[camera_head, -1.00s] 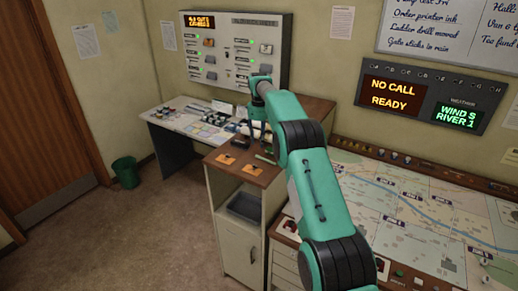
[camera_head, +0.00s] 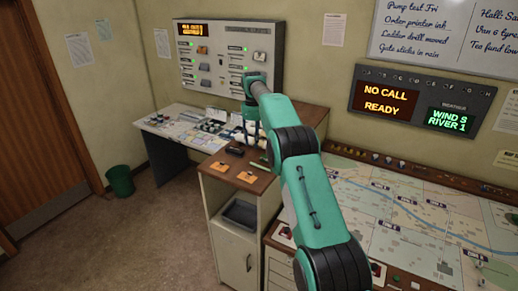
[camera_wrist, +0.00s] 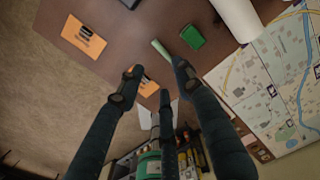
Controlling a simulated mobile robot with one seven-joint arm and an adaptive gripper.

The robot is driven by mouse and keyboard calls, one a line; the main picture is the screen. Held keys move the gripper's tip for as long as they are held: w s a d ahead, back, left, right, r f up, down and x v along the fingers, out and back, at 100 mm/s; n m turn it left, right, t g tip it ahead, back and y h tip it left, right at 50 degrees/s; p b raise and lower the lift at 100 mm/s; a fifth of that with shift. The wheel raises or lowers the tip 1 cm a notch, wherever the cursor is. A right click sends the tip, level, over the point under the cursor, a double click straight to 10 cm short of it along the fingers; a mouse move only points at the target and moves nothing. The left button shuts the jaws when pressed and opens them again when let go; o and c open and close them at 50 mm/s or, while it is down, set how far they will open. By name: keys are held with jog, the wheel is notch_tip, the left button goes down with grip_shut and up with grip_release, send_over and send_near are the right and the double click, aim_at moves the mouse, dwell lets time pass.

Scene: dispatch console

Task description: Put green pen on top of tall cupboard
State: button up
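The tall cupboard (camera_head: 230,239) is pale with a brown wooden top and an open niche above its door. A slim pale green stick, likely the green pen (camera_wrist: 160,48), lies on the brown top in the wrist view. A darker green block (camera_wrist: 192,37) lies close to its right. In the head view my arm partly hides this area.
Orange cards (camera_head: 246,177) lie on the cupboard top's front part. A low desk (camera_head: 185,123) with small items stands behind left. The map console (camera_head: 400,210) is on the right. A green bin (camera_head: 120,181) stands on open floor to the left.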

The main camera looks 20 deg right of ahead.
jog(key=s+a+r+n+t, duration=0.1)
jog(key=s+r+n, duration=0.3)
jog(key=s+r, duration=0.4)
jog(key=s+a+r+n+t, duration=0.1)
jog(key=s+r+n, duration=0.4)
jog(key=r, duration=0.6)
jog(key=s+a+r+n, duration=0.1)
jog(key=s+r+n, duration=0.25)
jog(key=s, duration=0.55)
jog(key=s+r+n, duration=0.2)
jog(key=s+r, duration=0.2)
jog(key=s, duration=0.5)
jog(key=s+a+n+t, duration=0.15)
jog(key=s+n, duration=0.45)
jog(key=s, duration=1.4)
jog(key=s+f+n+t, duration=0.1)
jog(key=s+f+n, duration=0.2)
jog(key=s, duration=0.6)
jog(key=s+f+n+t, duration=0.1)
jog(key=s+f+n, duration=0.3)
jog(key=s+f, duration=0.4)
jog(key=shift+s+f, duration=0.2)
jog(key=shift+s, duration=0.95)
jog(key=shift+a, duration=0.1)
